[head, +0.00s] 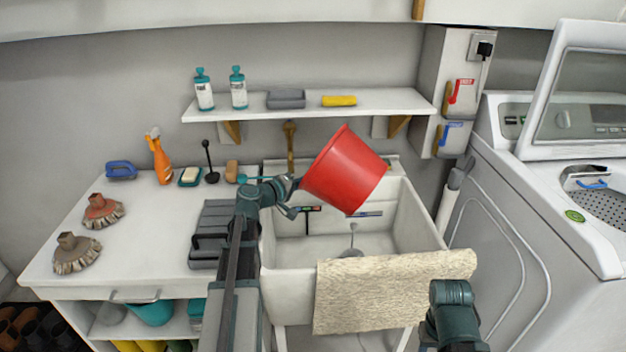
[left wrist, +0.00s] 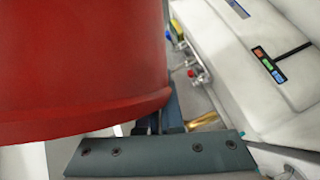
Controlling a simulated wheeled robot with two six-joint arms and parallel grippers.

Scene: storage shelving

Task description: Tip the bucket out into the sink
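The red bucket (head: 345,170) is in the air over the white sink (head: 405,215), tilted well over; its inside is hidden from the head view. My left gripper (head: 290,196) is at the bucket's left side and appears shut on it, though the fingertips are partly hidden. In the left wrist view the bucket's red wall (left wrist: 80,65) fills the left, close above the dark gripper body (left wrist: 160,155). The basin below shows no clear sign of poured contents. A forearm of mine is at the lower right; the right gripper is out of view.
A beige towel (head: 390,290) hangs over the sink's front edge. A shelf (head: 300,108) with bottles is behind. The left counter (head: 135,225) holds brushes, a spray bottle (head: 158,158) and grey trays (head: 212,235). A washing machine (head: 520,215) stands close on the right.

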